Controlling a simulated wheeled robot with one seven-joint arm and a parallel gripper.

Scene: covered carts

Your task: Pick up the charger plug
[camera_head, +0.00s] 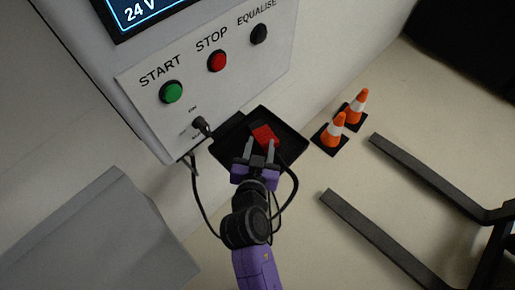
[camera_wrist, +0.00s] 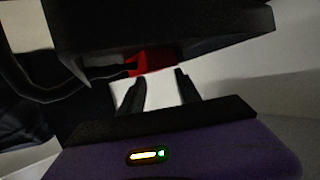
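The charger plug (camera_head: 265,134) is a red block lying in a black tray (camera_head: 290,152) fixed to the front of the charger cabinet. Its red body also shows in the wrist view (camera_wrist: 152,64), partly hidden by dark tray edges. A black cable near the tray hangs in loops below it. My gripper (camera_head: 260,147) is at the tray, just on the near side of the plug. Its two fingers are apart, with a clear gap between them in the wrist view (camera_wrist: 160,82). The fingers do not appear closed around the plug.
The cabinet's panel (camera_head: 215,85) has green START, red STOP and black EQUALISE buttons and a key-like knob (camera_head: 200,125). Two orange-and-white cones (camera_head: 334,130) stand on the floor to the right. Dark forks (camera_head: 385,240) lie at lower right, a grey box (camera_head: 95,240) at lower left.

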